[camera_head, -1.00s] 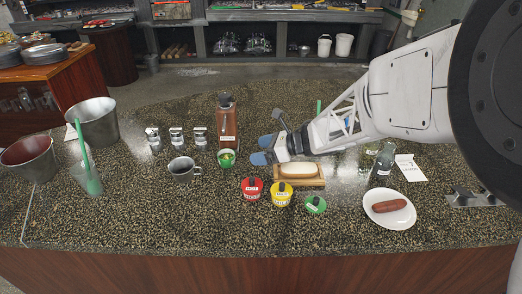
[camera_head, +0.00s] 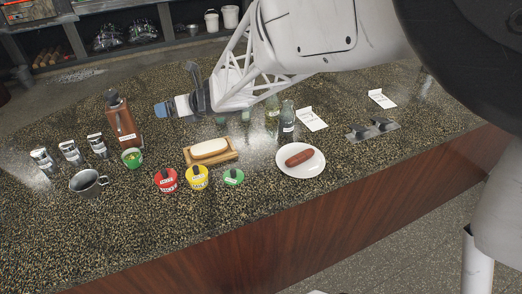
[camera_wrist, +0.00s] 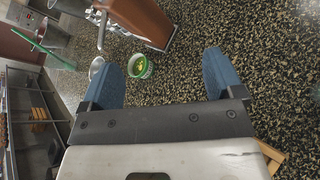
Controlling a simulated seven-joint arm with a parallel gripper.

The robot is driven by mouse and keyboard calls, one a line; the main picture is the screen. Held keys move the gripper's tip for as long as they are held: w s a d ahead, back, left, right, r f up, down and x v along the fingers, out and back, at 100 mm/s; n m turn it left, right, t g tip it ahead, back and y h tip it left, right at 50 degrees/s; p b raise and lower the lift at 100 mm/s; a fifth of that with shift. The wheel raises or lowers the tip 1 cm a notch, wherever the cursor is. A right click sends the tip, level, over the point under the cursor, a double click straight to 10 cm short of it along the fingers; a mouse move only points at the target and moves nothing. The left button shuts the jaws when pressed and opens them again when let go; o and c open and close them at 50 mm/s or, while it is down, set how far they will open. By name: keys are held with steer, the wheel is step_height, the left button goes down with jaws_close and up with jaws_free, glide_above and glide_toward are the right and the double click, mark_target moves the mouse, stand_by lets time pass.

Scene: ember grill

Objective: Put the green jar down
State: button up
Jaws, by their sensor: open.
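A small jar with a green lid (camera_head: 233,177) stands on the speckled counter at the right end of a row, beside a yellow-lidded jar (camera_head: 197,178) and a red-lidded jar (camera_head: 166,180). A green-rimmed cup (camera_head: 132,158) with yellow-green contents stands farther left, in front of the brown grinder; it also shows in the wrist view (camera_wrist: 140,66). My gripper (camera_head: 166,108) is above the counter, right of the grinder. Its blue fingers are apart, with nothing held between them. In the wrist view my gripper (camera_wrist: 161,68) has the cup beyond its fingers. The green-lidded jar is not in the wrist view.
The brown grinder (camera_head: 121,121) stands behind the cup. A bun lies on a wooden board (camera_head: 229,159). A white plate (camera_head: 301,173) with a sausage is to the right. Bottles (camera_head: 287,122) stand behind it. A metal mug (camera_head: 85,184) is left. The front counter has free room.

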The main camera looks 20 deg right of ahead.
steer(key=s+d+r+m+t+h, duration=0.1)
steer(key=s+d+r+m+h, duration=0.5)
steer(key=m, duration=0.5)
steer(key=s+d+r+m+h, duration=0.4)
steer(key=d+m, duration=0.4)
steer(key=m, duration=0.4)
steer(key=s+f+m+g, duration=0.2)
steer(key=s+m+g, duration=0.2)
steer(key=s+m, duration=0.4)
steer(key=s+f+m+g, duration=0.2)
steer(key=s+m, duration=0.7)
steer(key=s, duration=0.8)
steer(key=shift+s+a+m+g, duration=0.15)
steer(key=shift+a+m+g, duration=0.2)
steer(key=shift+g, duration=0.55)
